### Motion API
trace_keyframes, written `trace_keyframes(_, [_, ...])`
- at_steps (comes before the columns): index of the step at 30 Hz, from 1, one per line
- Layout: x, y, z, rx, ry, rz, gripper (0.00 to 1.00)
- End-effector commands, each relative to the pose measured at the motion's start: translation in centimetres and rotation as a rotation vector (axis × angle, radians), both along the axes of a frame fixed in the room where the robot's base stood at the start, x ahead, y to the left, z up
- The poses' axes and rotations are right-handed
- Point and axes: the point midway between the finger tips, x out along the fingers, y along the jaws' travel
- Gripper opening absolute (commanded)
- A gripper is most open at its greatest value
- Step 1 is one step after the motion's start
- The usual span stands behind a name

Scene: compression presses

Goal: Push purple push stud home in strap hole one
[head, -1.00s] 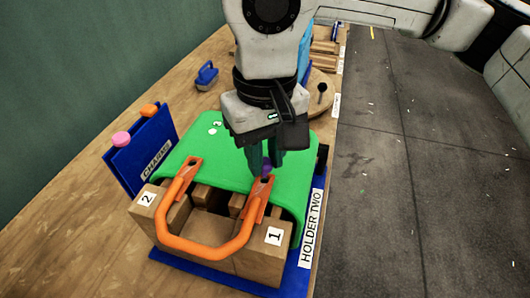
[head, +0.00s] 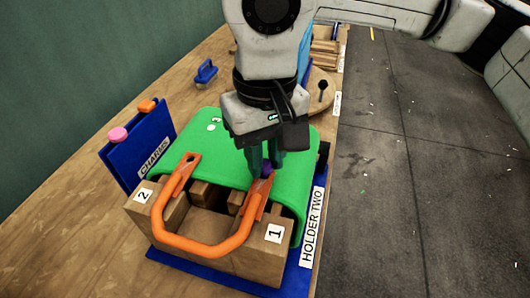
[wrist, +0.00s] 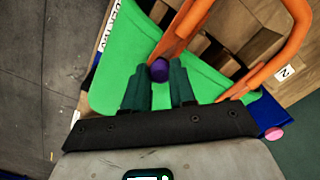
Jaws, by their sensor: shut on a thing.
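The purple push stud (head: 267,168) is at the upper end of the orange strap (head: 165,218), on the side near label 1. My gripper (head: 261,172) is above that strap end with its fingers pointing down. In the wrist view the stud (wrist: 159,70) shows as a purple round head between the fingertips, which are shut on it. The strap tab touches or lies just under the stud; the hole there is hidden. The strap's other end, near label 2, lies on the green cover (head: 185,130) with a dark open hole.
The wooden block holder (head: 255,262) stands on a blue base marked HOLDER TWO (head: 306,245). A blue CHARMS board (head: 140,148) with pink and orange pieces stands at left. A round wooden piece (head: 320,100) and a blue tool (head: 206,72) lie behind. Dark floor is clear at right.

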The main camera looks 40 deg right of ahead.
Motion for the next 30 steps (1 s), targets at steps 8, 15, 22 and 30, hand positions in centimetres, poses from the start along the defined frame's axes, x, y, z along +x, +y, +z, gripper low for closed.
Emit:
trace_keyframes(8, [0.0, 0.0, -0.7, 0.0, 0.0, 0.0, 0.0])
trace_keyframes(15, [0.0, 0.0, -1.1, 0.0, 0.0, 0.0, 0.0])
trace_keyframes(22, [0.0, 0.0, -1.6, 0.0, 0.0, 0.0, 0.0])
trace_keyframes(30, [0.0, 0.0, -1.7, 0.0, 0.0, 0.0, 0.4])
